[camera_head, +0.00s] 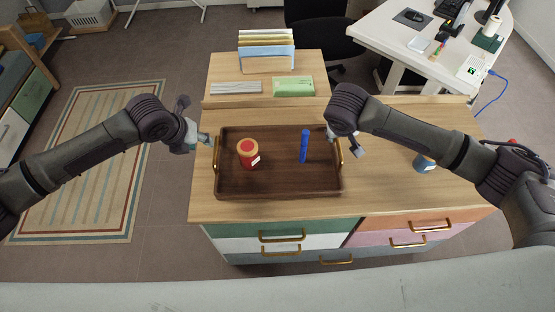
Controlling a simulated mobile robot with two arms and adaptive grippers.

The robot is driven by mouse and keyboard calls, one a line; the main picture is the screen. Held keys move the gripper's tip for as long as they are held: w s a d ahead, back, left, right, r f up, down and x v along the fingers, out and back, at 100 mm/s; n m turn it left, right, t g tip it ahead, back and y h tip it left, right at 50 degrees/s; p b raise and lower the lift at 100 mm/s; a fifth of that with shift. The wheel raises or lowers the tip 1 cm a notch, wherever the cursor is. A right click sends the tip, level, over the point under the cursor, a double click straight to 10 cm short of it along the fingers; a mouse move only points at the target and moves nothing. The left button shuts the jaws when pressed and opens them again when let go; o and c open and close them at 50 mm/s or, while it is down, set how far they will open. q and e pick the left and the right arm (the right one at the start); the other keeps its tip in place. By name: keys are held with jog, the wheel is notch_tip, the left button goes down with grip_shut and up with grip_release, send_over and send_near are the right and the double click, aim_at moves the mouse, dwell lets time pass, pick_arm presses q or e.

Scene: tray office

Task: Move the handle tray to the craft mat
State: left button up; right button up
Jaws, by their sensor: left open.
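The handle tray (278,191) is dark brown wood and lies flat on the wooden cabinet top. Brass handles stand at its left end (217,153) and right end (340,152). I cannot identify a craft mat with certainty.
A blue jar (424,163) stands right of the tray, below my right forearm. Behind are a file holder (266,58), a grey stack (236,88) and a green packet (293,87). A striped rug (95,150) lies at left; a white desk (405,40) stands back right.

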aim_at(215, 150)
pick_arm(q)
jog(key=x, duration=1.2)
pick_arm(e)
jog(key=x, duration=1.2)
pick_arm(q)
grip_shut()
pick_arm(e)
grip_shut()
pick_arm(q)
jog(key=shift+r, duration=0.15)
pick_arm(e)
jog(key=shift+r, duration=0.15)
